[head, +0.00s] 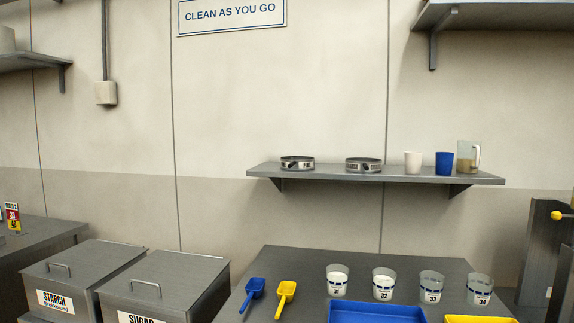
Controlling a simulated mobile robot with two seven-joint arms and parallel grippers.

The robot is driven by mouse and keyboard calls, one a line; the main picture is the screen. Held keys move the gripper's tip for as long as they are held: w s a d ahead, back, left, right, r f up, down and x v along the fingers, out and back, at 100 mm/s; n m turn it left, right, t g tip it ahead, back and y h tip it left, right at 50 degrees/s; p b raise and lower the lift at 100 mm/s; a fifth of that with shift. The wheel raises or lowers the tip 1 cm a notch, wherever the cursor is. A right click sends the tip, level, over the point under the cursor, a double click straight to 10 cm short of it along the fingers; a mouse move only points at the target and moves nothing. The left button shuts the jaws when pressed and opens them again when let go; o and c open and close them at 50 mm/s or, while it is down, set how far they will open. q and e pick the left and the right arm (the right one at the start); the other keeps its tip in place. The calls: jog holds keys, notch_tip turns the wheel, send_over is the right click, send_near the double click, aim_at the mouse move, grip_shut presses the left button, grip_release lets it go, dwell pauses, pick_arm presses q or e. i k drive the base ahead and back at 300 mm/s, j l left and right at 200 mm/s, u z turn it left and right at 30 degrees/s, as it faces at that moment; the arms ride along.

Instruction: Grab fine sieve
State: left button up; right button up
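Two round, shallow metal sieves stand on the grey wall shelf. The left sieve (297,163) has a short label that looks like "FINE", though it is very small. The right sieve (363,165) has a longer label that I cannot read for sure. Both sit flat and apart from each other, with dark handles or clips at the front. Neither of my grippers is in view.
The shelf (225,168) also holds a white cup (413,163), a blue cup (444,163) and a clear jug (468,157). Below, the table (300,262) carries scoops, numbered cups and trays. Starch (75,275) and sugar (160,288) bins stand left.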

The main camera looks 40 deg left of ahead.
aim_at(287, 163)
jog(key=k+j, duration=0.1)
jog(key=j, duration=0.3)
jog(key=k+j, duration=0.1)
jog(key=j, duration=0.3)
jog(key=k+j, duration=0.1)
jog(key=j, duration=0.25)
jog(key=k+j, duration=0.1)
jog(key=j, duration=0.3)
